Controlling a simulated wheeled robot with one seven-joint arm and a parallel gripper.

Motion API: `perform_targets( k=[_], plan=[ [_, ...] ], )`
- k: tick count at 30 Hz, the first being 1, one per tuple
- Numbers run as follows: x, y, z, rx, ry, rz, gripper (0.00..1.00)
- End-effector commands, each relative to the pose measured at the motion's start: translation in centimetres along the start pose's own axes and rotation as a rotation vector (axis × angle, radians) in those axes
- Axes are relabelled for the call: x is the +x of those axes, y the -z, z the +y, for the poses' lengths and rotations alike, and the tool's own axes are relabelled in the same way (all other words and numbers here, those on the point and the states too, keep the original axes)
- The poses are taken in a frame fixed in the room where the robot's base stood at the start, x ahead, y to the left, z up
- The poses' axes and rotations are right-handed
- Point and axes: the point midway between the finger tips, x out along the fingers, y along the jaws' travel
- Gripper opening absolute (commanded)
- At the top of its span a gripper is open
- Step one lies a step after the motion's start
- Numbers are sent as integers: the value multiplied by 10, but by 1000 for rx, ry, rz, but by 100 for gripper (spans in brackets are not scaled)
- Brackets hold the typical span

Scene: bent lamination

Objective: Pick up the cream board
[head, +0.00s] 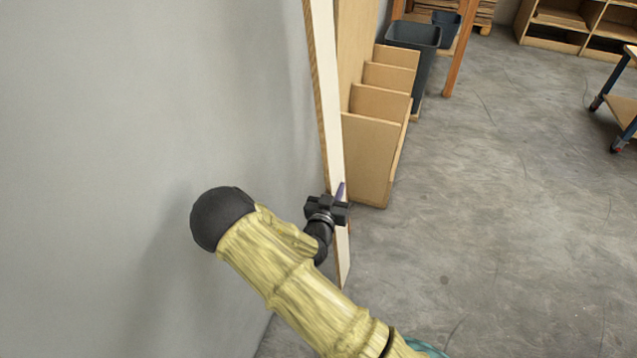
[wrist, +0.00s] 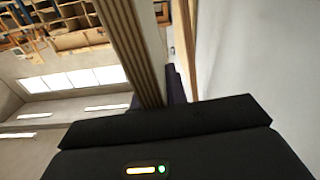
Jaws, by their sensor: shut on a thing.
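The cream board (head: 328,100) is a tall, narrow piece with a pale face and a brown layered edge. It stands upright beside the grey wall in the head view, its lower end near the floor. My gripper (head: 341,200) is shut on the board low on its length. In the wrist view the board (wrist: 135,50) runs up from between the jaws (wrist: 160,103), showing its striped edge. The dark gripper body hides the part of the board between the fingers.
A stepped wooden rack (head: 372,155) stands close behind the board, along the wall (head: 150,90). A dark bin (head: 413,36) stands beyond it. A cart (head: 620,100) and shelves (head: 560,25) are at the far right. The concrete floor (head: 490,220) to the right is clear.

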Motion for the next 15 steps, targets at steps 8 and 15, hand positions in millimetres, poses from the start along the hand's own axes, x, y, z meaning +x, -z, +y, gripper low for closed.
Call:
perform_targets(
  k=[8, 15],
  plan=[
    [0, -3, 69, -1, -7, 3, 0],
    [-1, -8, 106, 0, -2, 6, 0]
  ],
)
